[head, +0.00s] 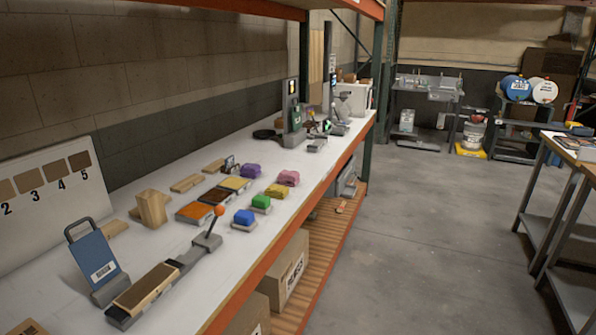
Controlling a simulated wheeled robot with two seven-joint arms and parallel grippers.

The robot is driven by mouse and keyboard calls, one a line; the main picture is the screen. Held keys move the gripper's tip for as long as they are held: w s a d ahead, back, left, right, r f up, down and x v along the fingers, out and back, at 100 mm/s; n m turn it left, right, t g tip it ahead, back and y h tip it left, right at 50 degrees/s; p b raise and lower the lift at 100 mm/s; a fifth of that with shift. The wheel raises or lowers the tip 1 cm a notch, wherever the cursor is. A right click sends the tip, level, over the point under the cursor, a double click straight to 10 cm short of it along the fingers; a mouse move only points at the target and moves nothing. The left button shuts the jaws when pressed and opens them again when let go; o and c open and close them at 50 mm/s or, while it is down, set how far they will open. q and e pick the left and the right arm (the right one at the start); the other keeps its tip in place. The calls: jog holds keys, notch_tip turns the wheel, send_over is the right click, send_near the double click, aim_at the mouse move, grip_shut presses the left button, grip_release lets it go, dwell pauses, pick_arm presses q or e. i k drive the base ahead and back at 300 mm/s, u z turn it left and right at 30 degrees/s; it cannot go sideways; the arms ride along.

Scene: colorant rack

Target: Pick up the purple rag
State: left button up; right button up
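The purple rag (251,170) is a small crumpled bundle on the white shelf top (330,165), around the middle of the head view. It sits behind the yellow rag and to the left of the pink rag (289,177). Nothing covers it. Neither of my grippers shows in the head view.
A yellow rag (276,191), green rag (261,202) and blue rag (244,217) line the shelf's front side. Colored pads (196,212), a wooden block (152,208), a lever device (207,243) and a blue-grey holder (95,263) stand nearby.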

aim_at(248, 170)
jog(key=z, duration=0.75)
jog(key=i, duration=3.05)
jog(key=u, duration=2.5)
